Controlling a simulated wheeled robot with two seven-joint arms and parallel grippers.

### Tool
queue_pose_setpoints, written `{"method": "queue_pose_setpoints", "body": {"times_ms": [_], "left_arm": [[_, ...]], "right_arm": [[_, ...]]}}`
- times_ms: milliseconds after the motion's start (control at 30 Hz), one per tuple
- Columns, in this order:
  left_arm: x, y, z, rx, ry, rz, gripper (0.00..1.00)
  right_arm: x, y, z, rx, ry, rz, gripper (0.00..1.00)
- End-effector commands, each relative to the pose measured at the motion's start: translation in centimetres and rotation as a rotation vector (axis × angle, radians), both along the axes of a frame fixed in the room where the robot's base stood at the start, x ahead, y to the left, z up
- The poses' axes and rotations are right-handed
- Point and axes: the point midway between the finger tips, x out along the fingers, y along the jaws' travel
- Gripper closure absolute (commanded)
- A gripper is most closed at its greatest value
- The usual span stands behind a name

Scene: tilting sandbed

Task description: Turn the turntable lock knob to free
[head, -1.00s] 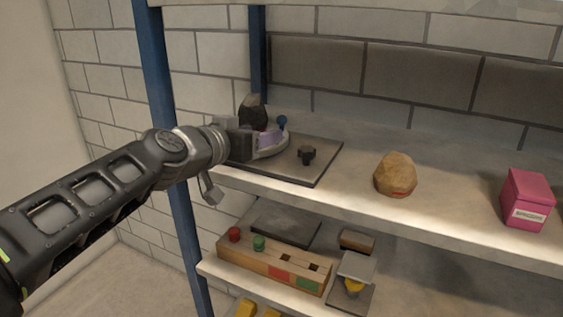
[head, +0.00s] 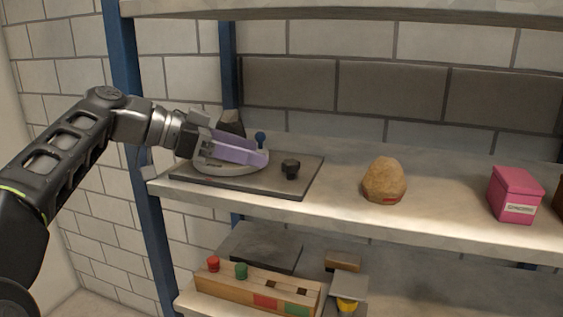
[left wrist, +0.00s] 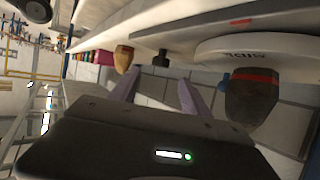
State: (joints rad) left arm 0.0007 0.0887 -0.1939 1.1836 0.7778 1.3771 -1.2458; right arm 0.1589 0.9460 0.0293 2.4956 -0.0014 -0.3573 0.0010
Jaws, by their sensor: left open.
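The black lock knob (head: 290,168) stands on the front right part of a dark flat board (head: 232,184); it also shows in the left wrist view (left wrist: 160,58). On the board's left part sits the pale round turntable (head: 215,166), with a blue ball-topped pin (head: 260,138) at its back right. A dark stone (head: 231,124) is partly hidden behind my left gripper (head: 262,156). That gripper is open, its purple fingers over the turntable and pointing right, left of the knob and apart from it. Its fingers also show in the left wrist view (left wrist: 160,90). My right gripper is not in view.
A tan stone (head: 384,180) and a pink box (head: 514,195) stand farther right on the shelf (head: 430,222). A blue post (head: 124,120) rises at the shelf's left end, beside my arm. The lower shelf holds a wooden block (head: 240,286) with coloured pegs.

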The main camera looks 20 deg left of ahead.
Motion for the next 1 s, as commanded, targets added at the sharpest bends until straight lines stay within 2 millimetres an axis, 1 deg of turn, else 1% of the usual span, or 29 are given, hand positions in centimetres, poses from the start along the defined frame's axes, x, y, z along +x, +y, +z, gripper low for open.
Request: {"method": "queue_pose_setpoints", "body": {"times_ms": [167, 400, 533, 700, 900, 933, 1000], "left_arm": [[0.7, -1.2, -0.5, -0.001, 0.001, -0.003, 0.45], [2.6, -4.0, -1.9, 0.0, 0.002, -0.003, 0.45], [3.5, -5.3, -2.6, -0.001, 0.003, -0.001, 0.45], [3.9, -5.9, -2.9, -0.001, 0.001, 0.0, 0.45], [3.9, -5.9, -2.9, 0.0, 0.0, 0.001, 0.45], [3.9, -5.9, -2.9, 0.0, 0.0, 0.001, 0.45], [3.9, -5.9, -2.9, 0.0, 0.0, 0.001, 0.51]], "right_arm": [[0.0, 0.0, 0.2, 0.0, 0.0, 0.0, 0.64], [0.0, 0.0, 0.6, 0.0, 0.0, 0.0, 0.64], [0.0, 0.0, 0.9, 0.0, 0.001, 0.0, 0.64], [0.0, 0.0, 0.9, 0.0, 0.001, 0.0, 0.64], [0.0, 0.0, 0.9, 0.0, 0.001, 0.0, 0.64], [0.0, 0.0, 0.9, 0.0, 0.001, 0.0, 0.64], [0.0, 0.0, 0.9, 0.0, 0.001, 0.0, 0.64]]}}
